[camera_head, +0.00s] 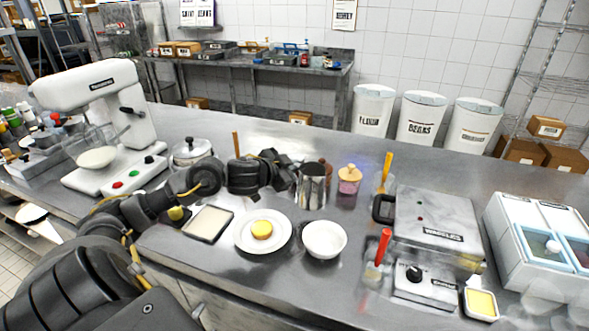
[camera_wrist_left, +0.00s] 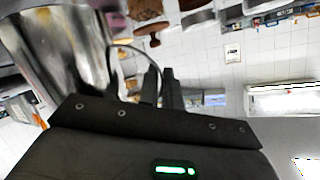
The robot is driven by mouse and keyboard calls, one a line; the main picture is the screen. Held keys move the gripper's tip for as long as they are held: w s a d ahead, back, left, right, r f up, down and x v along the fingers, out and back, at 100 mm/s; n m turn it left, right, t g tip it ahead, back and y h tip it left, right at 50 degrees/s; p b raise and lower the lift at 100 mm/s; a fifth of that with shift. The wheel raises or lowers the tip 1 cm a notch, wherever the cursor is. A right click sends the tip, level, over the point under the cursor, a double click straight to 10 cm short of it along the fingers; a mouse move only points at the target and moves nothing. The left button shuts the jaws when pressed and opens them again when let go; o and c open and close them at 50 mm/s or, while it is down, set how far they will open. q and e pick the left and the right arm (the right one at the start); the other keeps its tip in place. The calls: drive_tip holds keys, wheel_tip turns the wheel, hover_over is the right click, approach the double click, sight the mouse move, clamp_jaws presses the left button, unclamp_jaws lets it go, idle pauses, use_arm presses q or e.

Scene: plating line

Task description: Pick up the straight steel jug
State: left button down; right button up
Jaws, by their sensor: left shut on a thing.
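The straight steel jug (camera_head: 312,187) stands upright at the middle of the steel counter, or so close to it that I cannot see a gap. In the left wrist view the jug (camera_wrist_left: 62,45) fills the upper left, with its thin curved handle reaching toward the fingers. My left gripper (camera_head: 293,172) comes in from the left, beside the jug. In the wrist view the left gripper's fingers (camera_wrist_left: 159,88) are close together, shut on the jug at its handle. The exact contact is partly hidden. My right gripper is not in view.
A plate (camera_head: 243,241) with a yellow round, a white bowl (camera_head: 324,253) and a shallow tray (camera_head: 201,238) lie in front. A pink jar (camera_head: 349,188) stands right of the jug. A lidded pot (camera_head: 192,152) is left, a press (camera_head: 437,222) right.

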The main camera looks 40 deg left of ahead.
use_arm(q)
drive_tip(key=s+d+r+p, duration=0.4)
drive_tip(key=s+d+r, duration=0.2)
drive_tip(key=s, duration=0.3)
drive_tip(key=shift+d+r+p, duration=0.3)
drive_tip(key=shift+d+r, duration=0.05)
drive_tip(key=shift+r, duration=0.15)
drive_tip(key=shift+s, duration=0.1)
drive_tip(key=shift+r, duration=0.1)
